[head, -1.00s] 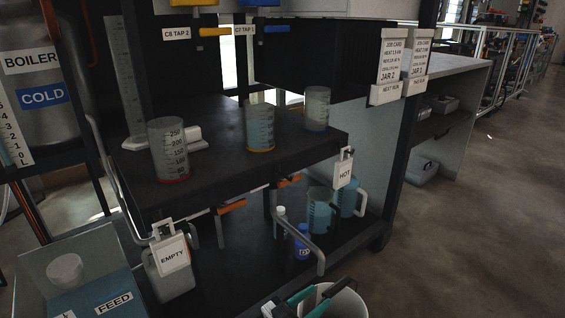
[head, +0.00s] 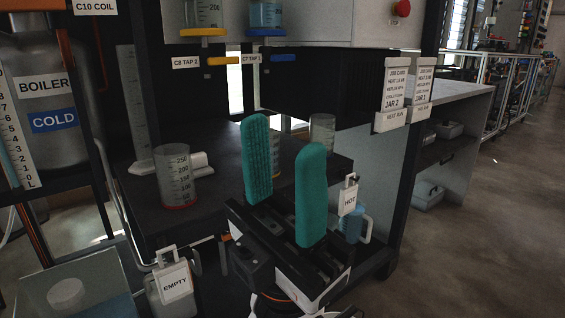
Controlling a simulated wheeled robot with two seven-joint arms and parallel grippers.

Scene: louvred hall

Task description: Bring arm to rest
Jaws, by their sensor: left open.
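My left gripper (head: 284,142) stands in the middle of the head view with its two teal fingers pointing up. My right gripper is not in view.
Behind the gripper is a dark bench (head: 222,165) with a red-based measuring jar (head: 175,178) and other jars partly hidden. A HOT tag (head: 348,198) and an EMPTY tag (head: 175,282) hang at its front. Open floor (head: 480,240) lies to the right.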

